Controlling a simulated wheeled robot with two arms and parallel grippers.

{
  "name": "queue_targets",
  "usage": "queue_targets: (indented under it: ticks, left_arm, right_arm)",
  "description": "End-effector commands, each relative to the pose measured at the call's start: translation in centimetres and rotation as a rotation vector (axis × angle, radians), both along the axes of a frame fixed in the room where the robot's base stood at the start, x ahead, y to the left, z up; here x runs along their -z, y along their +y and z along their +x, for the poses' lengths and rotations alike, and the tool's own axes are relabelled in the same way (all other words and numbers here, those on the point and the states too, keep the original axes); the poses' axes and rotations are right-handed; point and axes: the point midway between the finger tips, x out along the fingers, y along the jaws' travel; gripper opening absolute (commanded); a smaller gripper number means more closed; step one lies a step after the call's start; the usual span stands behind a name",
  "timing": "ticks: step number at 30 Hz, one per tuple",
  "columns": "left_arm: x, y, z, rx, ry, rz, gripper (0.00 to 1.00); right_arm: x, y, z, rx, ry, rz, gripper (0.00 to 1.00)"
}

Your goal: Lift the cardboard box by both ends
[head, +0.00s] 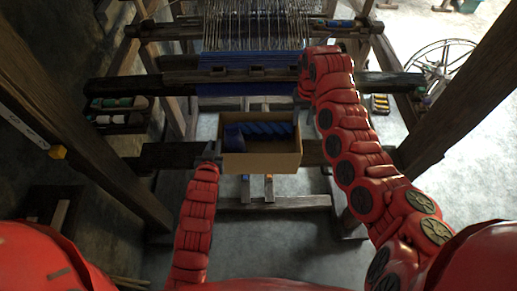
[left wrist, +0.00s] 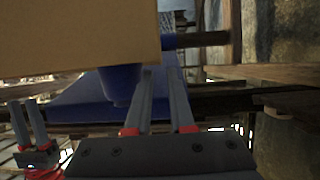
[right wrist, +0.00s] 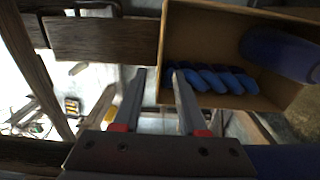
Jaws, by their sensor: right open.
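The open cardboard box (head: 262,163) stands in front of the loom with several blue pieces (head: 268,129) inside. My left gripper (head: 211,153) is at its left end. In the left wrist view the box wall (left wrist: 80,35) fills the upper left, and the left fingertips (left wrist: 162,72) meet its lower edge; whether they grip it is unclear. My right gripper (head: 304,108) is near the box's far right corner, its arm reaching in from the right. In the right wrist view the right gripper (right wrist: 159,75) is open and empty, with one finger near the box rim (right wrist: 166,60).
The loom's dark beam (head: 170,80) and blue cloth (head: 250,64) lie just behind the box. A rack of spools (head: 118,110) is at left. Wooden posts (head: 460,95) stand on both sides. A spinning wheel (head: 445,62) is at far right.

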Motion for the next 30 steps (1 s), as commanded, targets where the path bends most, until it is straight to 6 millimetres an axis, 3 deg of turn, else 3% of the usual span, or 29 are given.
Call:
queue_targets:
  ticks: [6, 13, 26, 27, 30]
  left_arm:
    - [1.5, 0.0, 4.1, -0.001, -0.002, 0.001, 0.21]
    - [2.6, 0.0, 6.8, 0.000, -0.004, 0.001, 0.21]
    - [3.1, 0.0, 7.6, 0.000, -0.002, 0.001, 0.21]
    - [3.1, 0.0, 7.5, 0.000, -0.002, 0.001, 0.19]
    - [3.0, 0.0, 7.5, 0.000, -0.002, 0.001, 0.01]
  right_arm:
    - [4.3, 0.0, -0.2, -0.002, 0.006, -0.002, 0.41]
    - [7.2, 0.1, 0.0, -0.002, 0.001, -0.002, 0.41]
    - [8.2, 0.0, 0.0, 0.000, 0.001, 0.000, 0.41]
    - [8.2, 0.0, 0.0, 0.000, 0.001, 0.000, 0.39]
    - [8.2, 0.0, 0.0, 0.000, 0.001, 0.000, 0.21]
